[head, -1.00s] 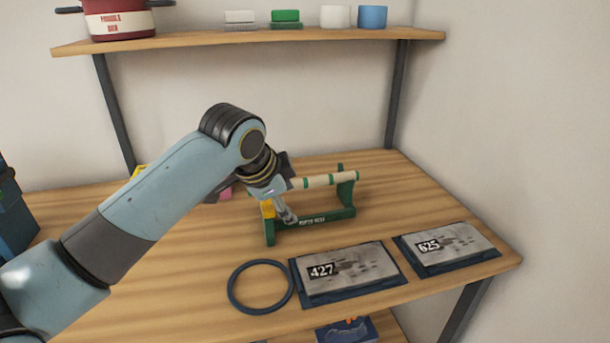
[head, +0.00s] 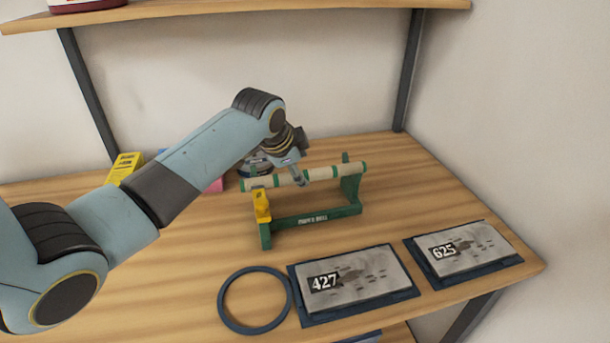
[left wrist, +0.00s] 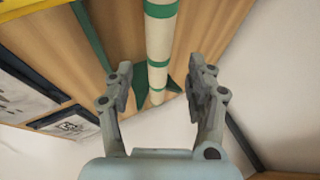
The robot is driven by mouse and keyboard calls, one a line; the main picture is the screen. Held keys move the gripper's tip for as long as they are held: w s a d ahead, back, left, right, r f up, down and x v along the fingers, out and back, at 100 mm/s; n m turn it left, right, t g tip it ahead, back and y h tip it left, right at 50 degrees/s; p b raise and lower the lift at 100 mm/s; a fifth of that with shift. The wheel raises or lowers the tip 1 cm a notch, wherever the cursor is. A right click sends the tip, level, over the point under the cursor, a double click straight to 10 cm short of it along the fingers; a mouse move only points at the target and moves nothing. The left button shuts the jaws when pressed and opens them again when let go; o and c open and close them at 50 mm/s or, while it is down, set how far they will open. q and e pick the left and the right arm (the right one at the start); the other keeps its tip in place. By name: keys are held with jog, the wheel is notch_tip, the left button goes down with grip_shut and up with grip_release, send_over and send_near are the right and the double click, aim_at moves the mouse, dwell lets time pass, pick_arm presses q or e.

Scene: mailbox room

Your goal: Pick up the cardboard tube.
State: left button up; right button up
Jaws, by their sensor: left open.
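The cardboard tube (head: 333,173), tan with green bands, lies across a green stand (head: 318,217) on the wooden table. A yellow piece (head: 261,205) is at the stand's left end. My left gripper (head: 302,181) is open at the middle of the tube, which its wrist partly overlaps in the head view. In the left wrist view the tube (left wrist: 160,45) runs down between the two open fingers of the gripper (left wrist: 158,85), apart from both. Whether the fingers are level with the tube is hard to tell. My right gripper is not in view.
Two grey plates marked 427 (head: 355,278) and 625 (head: 464,248) lie on dark blue bases at the front right. A dark blue ring (head: 226,300) lies left of them. A yellow box (head: 125,167) stands at the back left. A shelf (head: 240,10) spans above.

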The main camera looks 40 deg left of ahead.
pick_arm(q)
jog(key=x, duration=0.3)
jog(key=shift+f, duration=0.25)
jog(key=shift+w+f, duration=0.2)
jog(key=shift+s, duration=0.1)
jog(key=c, duration=0.3)
grip_shut()
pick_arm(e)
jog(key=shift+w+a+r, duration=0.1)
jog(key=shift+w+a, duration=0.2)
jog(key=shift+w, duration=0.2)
